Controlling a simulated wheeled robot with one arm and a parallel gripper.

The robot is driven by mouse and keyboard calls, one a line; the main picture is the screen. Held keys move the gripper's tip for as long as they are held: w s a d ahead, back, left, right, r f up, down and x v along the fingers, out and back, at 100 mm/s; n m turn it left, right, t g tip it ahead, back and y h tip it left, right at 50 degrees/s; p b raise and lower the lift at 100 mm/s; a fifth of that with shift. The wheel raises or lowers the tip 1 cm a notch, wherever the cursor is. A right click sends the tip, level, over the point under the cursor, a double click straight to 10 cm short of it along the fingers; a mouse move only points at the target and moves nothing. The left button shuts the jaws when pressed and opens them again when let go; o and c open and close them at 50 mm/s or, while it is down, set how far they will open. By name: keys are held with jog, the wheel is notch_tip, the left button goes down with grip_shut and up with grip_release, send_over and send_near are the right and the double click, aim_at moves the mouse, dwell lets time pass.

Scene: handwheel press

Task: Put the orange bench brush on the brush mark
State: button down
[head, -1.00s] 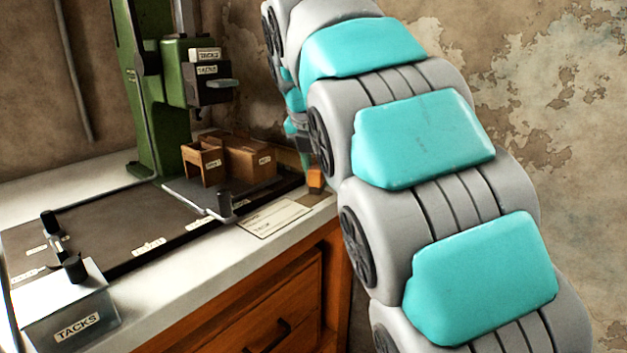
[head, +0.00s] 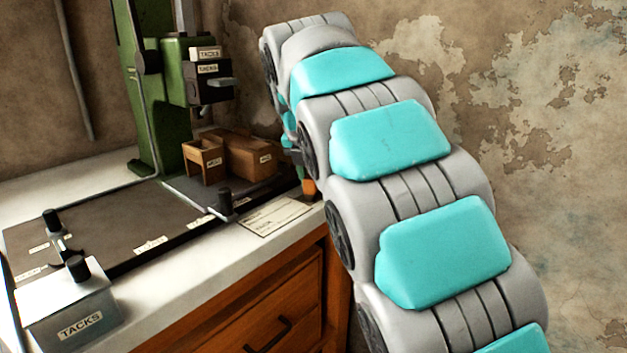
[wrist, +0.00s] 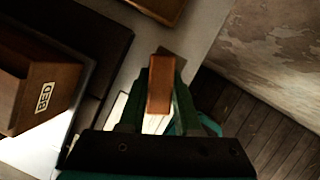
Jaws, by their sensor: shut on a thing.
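The orange bench brush (wrist: 160,85) is between the two green fingers of my gripper (wrist: 158,108) in the wrist view. The fingers are shut on it. In the head view a small orange end of the brush (head: 309,187) shows at the right end of the bench, by the tip of my arm. My arm hides most of the gripper there. I cannot tell whether the brush touches the bench top. I cannot make out the brush mark for certain in either view.
A white card (head: 275,216) lies on the bench near the brush. Wooden bins (head: 250,160) stand on the dark press bed, below the green press (head: 165,110). A grey box labelled TACKS (head: 72,310) is at front left. The bench ends just right of the brush.

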jog(key=shift+f, duration=0.15)
jog(key=c, duration=0.6)
grip_release()
jog(key=p+v, duration=0.3)
jog(key=v, duration=0.9)
